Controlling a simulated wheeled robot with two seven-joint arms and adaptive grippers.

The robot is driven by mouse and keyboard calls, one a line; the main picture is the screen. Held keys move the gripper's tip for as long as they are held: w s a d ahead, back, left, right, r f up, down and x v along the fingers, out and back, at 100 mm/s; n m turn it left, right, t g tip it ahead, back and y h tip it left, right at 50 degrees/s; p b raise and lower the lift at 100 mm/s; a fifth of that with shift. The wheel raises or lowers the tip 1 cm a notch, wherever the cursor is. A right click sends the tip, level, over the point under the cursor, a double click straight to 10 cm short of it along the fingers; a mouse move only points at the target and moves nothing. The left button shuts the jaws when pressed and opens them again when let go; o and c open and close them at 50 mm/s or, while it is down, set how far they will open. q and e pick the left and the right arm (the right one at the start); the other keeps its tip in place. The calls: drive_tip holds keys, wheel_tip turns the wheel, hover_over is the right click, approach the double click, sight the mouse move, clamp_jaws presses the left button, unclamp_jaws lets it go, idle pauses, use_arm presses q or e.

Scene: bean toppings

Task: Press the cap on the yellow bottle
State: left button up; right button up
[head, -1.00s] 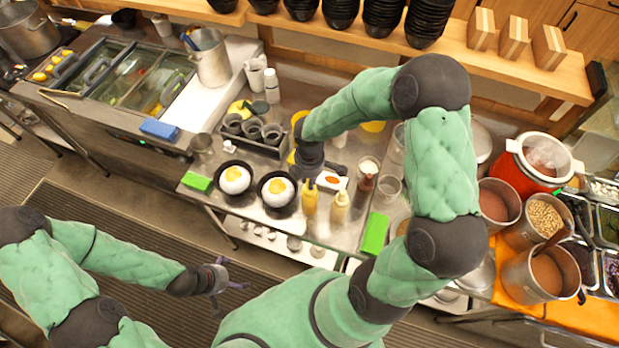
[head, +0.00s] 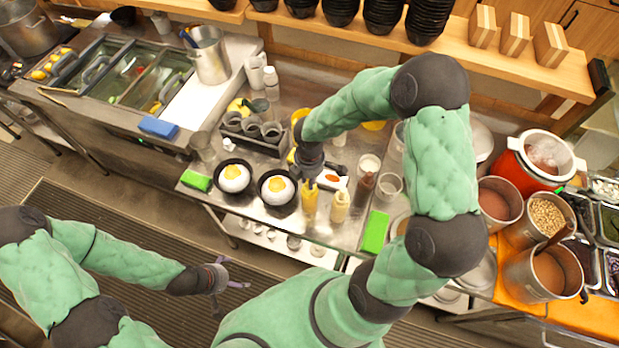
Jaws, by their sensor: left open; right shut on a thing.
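The yellow bottle (head: 309,203) stands upright on the steel counter (head: 335,236), right of two black bowls. My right gripper (head: 310,181) is directly above it, shut at the bottle's top. The wrist and fingers hide most of the cap, so how the cap sits cannot be made out. A paler cream bottle (head: 340,208) stands just to the right, apart from the gripper. My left gripper (head: 238,274) is open and empty, low in front of the counter over the floor mat.
Two black bowls with egg-topped food, the left one (head: 233,192) and the right one (head: 292,206), stand left of the bottle. A green block (head: 375,232) lies to the right. Several metal pots, one with beans (head: 546,217), stand further right. A cup rack (head: 252,144) is behind.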

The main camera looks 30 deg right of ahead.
drive_tip(key=shift+f, duration=0.15)
drive_tip(key=o, duration=0.8)
drive_tip(key=o, duration=0.5)
drive_tip(key=shift+r+p, duration=2.65)
drive_tip(key=shift+r, duration=0.7)
